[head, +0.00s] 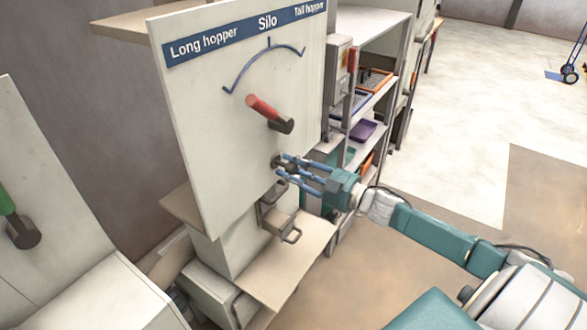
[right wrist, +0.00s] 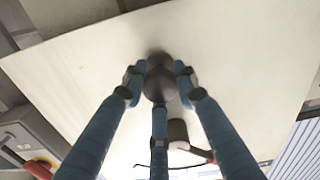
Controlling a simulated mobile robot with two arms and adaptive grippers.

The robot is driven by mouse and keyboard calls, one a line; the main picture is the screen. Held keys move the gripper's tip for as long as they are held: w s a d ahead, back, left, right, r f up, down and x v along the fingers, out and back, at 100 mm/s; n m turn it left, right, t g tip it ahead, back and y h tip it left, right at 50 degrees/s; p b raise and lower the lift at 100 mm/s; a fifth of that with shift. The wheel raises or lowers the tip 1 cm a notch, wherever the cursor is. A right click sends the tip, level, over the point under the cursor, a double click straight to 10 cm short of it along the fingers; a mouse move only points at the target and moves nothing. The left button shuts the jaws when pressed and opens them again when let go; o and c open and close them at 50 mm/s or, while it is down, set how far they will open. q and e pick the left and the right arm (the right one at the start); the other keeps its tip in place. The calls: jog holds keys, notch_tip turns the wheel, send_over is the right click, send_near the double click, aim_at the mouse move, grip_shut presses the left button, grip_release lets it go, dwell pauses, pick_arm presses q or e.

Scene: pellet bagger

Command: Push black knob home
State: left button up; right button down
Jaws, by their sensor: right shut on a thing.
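The black knob (right wrist: 159,82) is a dark round knob on the pale front panel (head: 215,140). In the head view the knob (head: 277,161) shows as a small dark shape on the panel's lower part, partly hidden by my fingers. My right gripper (head: 283,171) is at the panel with its blue fingers around the knob. In the right wrist view its fingertips (right wrist: 160,88) are shut on the knob. How far the knob stands out from the panel is hard to tell. My left gripper is not in view.
Above the knob is a red-handled lever (head: 263,107) under a "Silo" label (head: 268,21). Below is a metal bracket (head: 280,217) over a beige shelf (head: 285,262). A rack with trays (head: 362,131) stands behind right. A green-handled lever (head: 20,230) is at left. Open floor lies at right.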

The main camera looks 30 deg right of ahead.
jog(key=shift+x, duration=0.85)
jog(key=c, duration=1.4)
grip_release()
jog(key=shift+r, duration=0.2)
jog(key=shift+o, duration=0.5)
jog(key=shift+a+f, duration=0.1)
jog(key=v, duration=1.2)
jog(key=shift+w+f, duration=0.1)
